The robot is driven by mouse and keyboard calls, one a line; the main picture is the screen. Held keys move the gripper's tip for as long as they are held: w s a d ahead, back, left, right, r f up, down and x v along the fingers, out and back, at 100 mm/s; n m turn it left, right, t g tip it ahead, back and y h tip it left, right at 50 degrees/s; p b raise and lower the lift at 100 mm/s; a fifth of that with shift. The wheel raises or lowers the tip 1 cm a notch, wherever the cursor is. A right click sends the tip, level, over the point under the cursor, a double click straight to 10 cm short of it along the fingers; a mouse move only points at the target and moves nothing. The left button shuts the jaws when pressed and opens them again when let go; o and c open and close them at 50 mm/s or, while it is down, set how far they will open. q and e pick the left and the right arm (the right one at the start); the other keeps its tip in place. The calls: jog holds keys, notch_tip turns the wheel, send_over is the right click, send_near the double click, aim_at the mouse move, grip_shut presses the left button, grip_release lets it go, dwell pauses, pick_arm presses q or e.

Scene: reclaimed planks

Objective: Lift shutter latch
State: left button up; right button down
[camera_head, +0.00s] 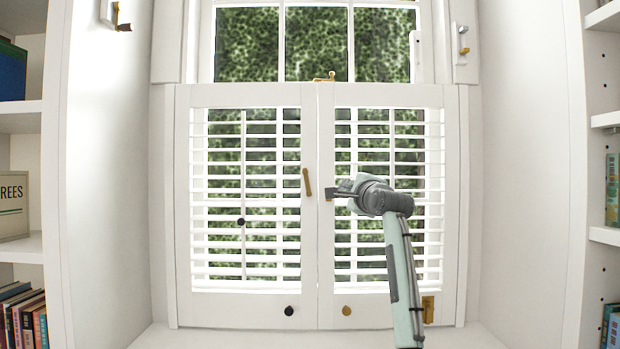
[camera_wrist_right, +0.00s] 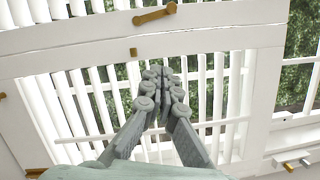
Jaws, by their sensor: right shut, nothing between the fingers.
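The pair of white louvred shutters (camera_head: 311,250) is closed in front of the window. A brass latch bar (camera_head: 307,182) sits on the left shutter's inner stile, nearly upright and slightly tilted. In the wrist view a brass bar (camera_wrist_right: 155,14), which looks like this latch, lies beyond a small brass catch (camera_wrist_right: 133,51). My right gripper (camera_head: 331,193) is in front of the right shutter's inner stile, to the right of the latch bar and apart from it. Its fingers (camera_wrist_right: 163,75) are shut and empty in the wrist view. My left gripper is out of view.
A brass fitting (camera_head: 325,77) sits at the top where the shutters meet. A black knob (camera_head: 289,310) and a brass knob (camera_head: 347,310) are low on the shutters. White alcove walls and bookshelves (camera_head: 22,118) flank the window. The space before the left shutter is clear.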

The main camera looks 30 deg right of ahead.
jog(key=r, duration=0.1)
jog(key=p, duration=0.3)
send_near(314, 173)
jog(key=w, duration=0.1)
jog(key=w+d, duration=0.2)
jog(key=shift+w+r, duration=0.15)
jog(key=shift+w, duration=0.1)
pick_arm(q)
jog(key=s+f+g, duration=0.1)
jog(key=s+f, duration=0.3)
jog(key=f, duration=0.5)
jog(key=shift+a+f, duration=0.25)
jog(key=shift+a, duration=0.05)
pick_arm(e)
jog(key=shift+w+a+r, duration=0.1)
jog(key=shift+w+a, duration=0.1)
jog(key=shift+a, duration=0.3)
